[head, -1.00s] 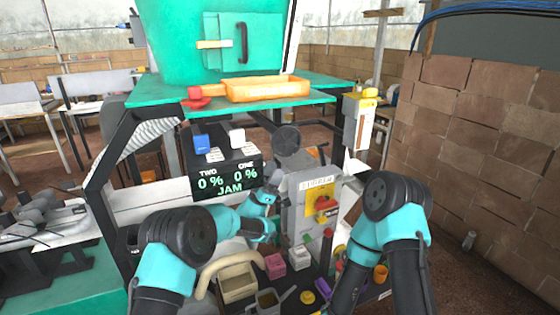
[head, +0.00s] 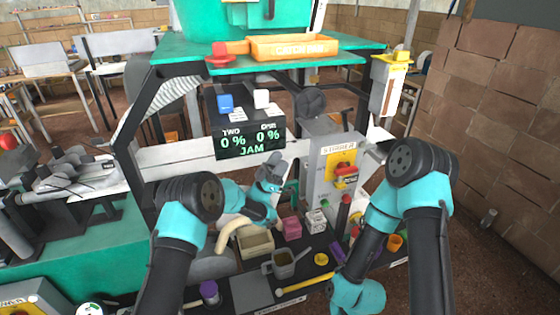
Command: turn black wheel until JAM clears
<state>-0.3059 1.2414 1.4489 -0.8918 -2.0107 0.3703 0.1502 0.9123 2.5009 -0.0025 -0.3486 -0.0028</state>
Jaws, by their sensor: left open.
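A black display box (head: 250,142) reads TWO 0 %, ONE 0 % and JAM in green. A dark round disc that looks like the black wheel (head: 312,102) shows behind the grey STIRRER box, right of the display; its lower part is hidden. My left gripper (head: 274,170) is open just below the display's right side, left of the grey box. It is apart from the disc in the picture, and its fingertips are small and hard to make out. My right arm reaches down at the right; its gripper does not show.
The grey STIRRER box (head: 335,165) has a red knob on a yellow plate. A orange tray (head: 292,47) sits on the green shelf above. A beige bin (head: 256,241), a pink block (head: 292,229) and a grey cup (head: 284,264) stand on the dark bench below.

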